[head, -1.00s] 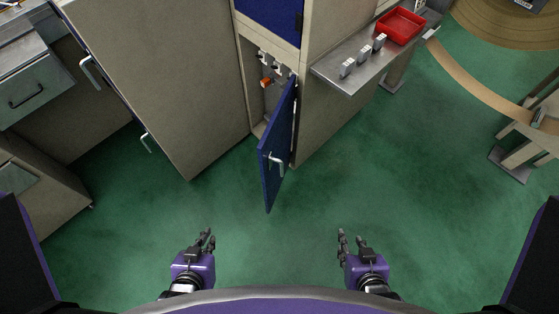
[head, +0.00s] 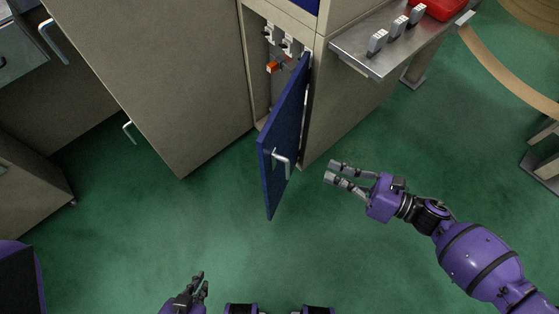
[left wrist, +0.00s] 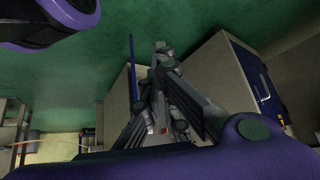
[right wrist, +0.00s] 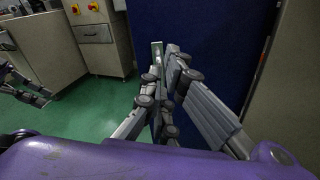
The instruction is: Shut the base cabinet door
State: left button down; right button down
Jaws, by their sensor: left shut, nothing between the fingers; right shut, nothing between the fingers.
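The blue base cabinet door (head: 287,125) stands open, swung out toward me from the opening of the beige cabinet (head: 318,110). Its silver handle (head: 284,165) is near the free edge. My right gripper (head: 328,172) is shut and empty, to the right of the door, apart from the handle in the head view. My left gripper (head: 202,284) is shut and empty, low over the floor at the front left, away from the door.
Inside the opening are grey fittings and an orange part (head: 272,67). A metal shelf (head: 375,58) with several grey blocks and a red tray (head: 438,8) juts out at the right. A tall beige cabinet (head: 165,80) stands left. The green floor (head: 235,235) is clear.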

jog(key=s+n+g, duration=0.1)
jog(key=s+n, duration=0.1)
jog(key=n, duration=0.1)
jog(key=n+y+p, duration=0.1)
jog(key=p, duration=0.2)
send_near(267, 158)
jog(key=x, duration=0.6)
jog(key=shift+w, duration=0.25)
jog(key=shift+a+f, duration=0.1)
jog(key=shift+a, duration=0.25)
jog(key=shift+a, duration=0.1)
